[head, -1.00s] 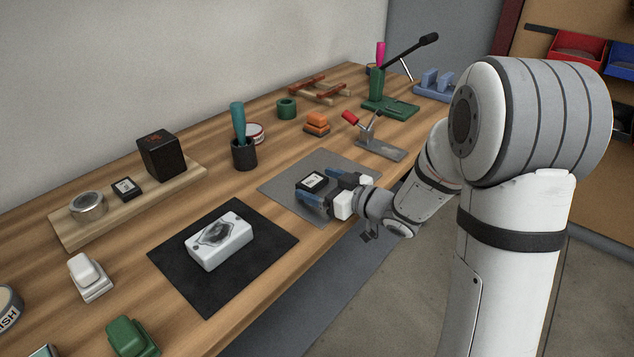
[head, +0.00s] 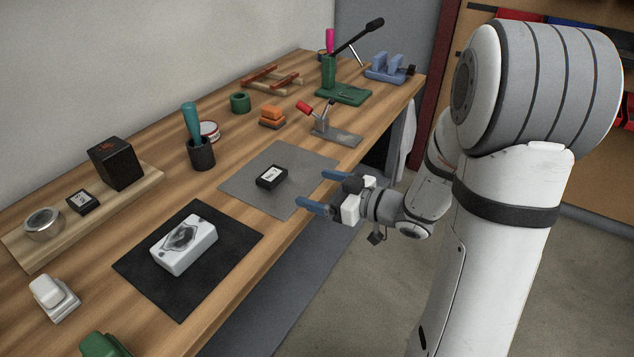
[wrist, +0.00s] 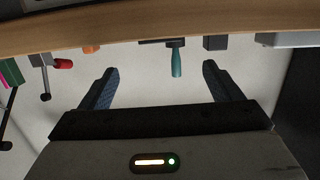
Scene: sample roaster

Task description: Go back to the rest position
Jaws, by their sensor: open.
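My gripper (head: 318,192) is open and empty in the head view. Its blue fingers point left, over the front edge of the workbench, to the right of the grey mat (head: 244,188). A small black box with a white label (head: 271,177) lies on that mat, clear of the fingers. In the wrist view the two blue fingers (wrist: 161,88) stand wide apart with nothing between them. The wrist picture is upside down, with the bench edge (wrist: 140,34) along its top.
A white block (head: 184,246) rests on a black mat (head: 150,280). A dark cup (head: 201,154) holds a teal-handled tool (head: 190,120). A red-handled clamp (head: 322,122) and a green lever press (head: 343,93) stand farther back. The floor (head: 300,300) in front of the bench is open.

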